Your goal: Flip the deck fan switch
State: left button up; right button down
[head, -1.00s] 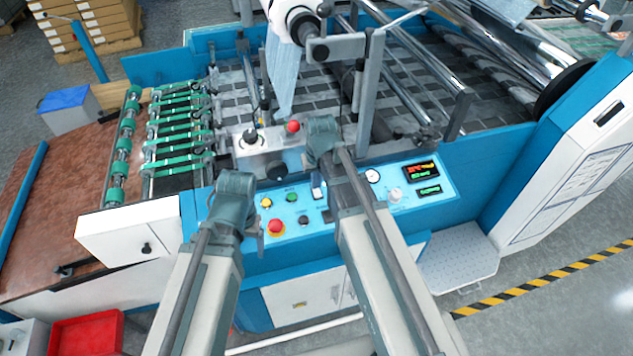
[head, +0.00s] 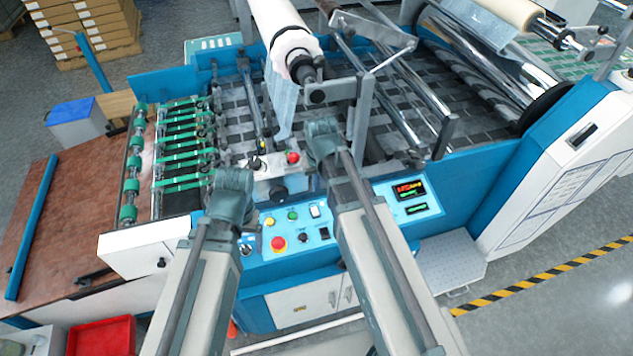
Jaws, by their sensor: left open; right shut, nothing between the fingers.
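The blue control panel (head: 290,252) of the laminating machine lies in the middle of the head view. It carries a white rocker switch (head: 315,211), a small black switch (head: 323,234), a red mushroom button (head: 278,243) and yellow and green buttons. I cannot read which control is the deck fan switch. My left gripper (head: 234,188) is at the panel's left end in the picture, open, its fingertips mostly hidden. My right gripper (head: 322,140) appears above the panel, shut and empty, its fingertips hidden behind the wrist. The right forearm covers part of the panel. No contact with a switch is visible.
A grey deck box (head: 263,176) with a red button and black knobs stands behind the panel. A white film roll (head: 285,40) hangs above the deck. Green feed belts (head: 183,150) are at left, a white cabinet (head: 550,175) at right. A red bin (head: 102,337) sits at lower left.

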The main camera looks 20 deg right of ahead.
aim_at(316, 213)
jog(key=shift+w+r+g, duration=0.1)
jog(key=shift+w+g, duration=0.45)
jog(key=shift+g, duration=0.15)
notch_tip(316, 213, down, 14)
jog(key=b, duration=1.3)
jog(key=shift+w+b, duration=0.15)
jog(key=shift+b, duration=0.2)
